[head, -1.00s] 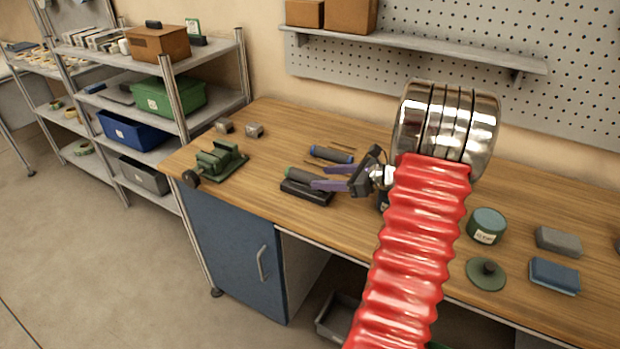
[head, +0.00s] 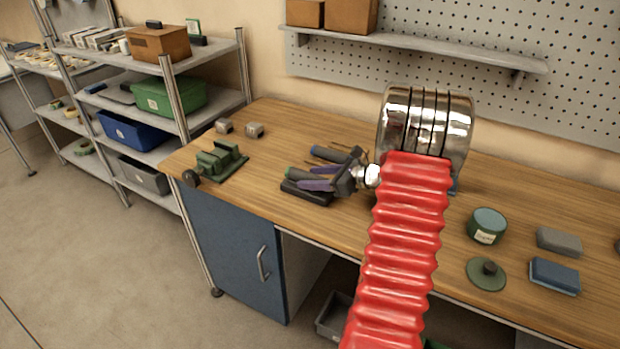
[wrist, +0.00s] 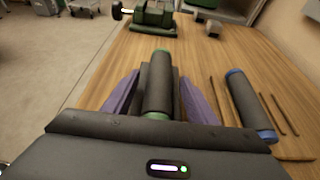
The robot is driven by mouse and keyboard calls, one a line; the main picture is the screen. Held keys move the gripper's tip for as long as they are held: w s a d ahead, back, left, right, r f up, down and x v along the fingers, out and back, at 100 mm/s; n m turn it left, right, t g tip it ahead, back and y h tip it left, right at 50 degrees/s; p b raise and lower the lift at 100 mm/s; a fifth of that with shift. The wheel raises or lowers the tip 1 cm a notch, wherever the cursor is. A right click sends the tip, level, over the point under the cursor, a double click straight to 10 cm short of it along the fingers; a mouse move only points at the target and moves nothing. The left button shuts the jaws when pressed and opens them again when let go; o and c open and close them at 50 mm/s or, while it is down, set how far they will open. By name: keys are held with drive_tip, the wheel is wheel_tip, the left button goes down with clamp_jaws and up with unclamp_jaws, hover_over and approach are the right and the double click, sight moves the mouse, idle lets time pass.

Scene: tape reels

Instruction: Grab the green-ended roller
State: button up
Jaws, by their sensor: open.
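The green-ended roller (wrist: 158,85) is dark grey with green ends and lies on a black block on the bench. In the wrist view it lies lengthwise between the two purple fingers of my gripper (wrist: 152,98), with a gap on each side. In the head view the roller's green end (head: 290,172) shows at the left, and my gripper (head: 318,178) covers much of the rest. The fingers are open and hold nothing. A blue-ended roller (wrist: 248,104) lies on the bench just right of my gripper in the wrist view.
A green vise (head: 217,160) stands at the bench's left end, beyond the roller in the wrist view. Thin rods (wrist: 268,105) lie beside the blue-ended roller.

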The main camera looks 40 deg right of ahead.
sight(314, 175)
drive_tip(key=shift+c, duration=0.2)
drive_tip(key=c, duration=1.2)
drive_tip(key=shift+r, duration=0.15)
drive_tip(key=shift+c, duration=0.2)
wheel_tip(314, 175, up, 10)
drive_tip(key=shift+f, duration=0.1)
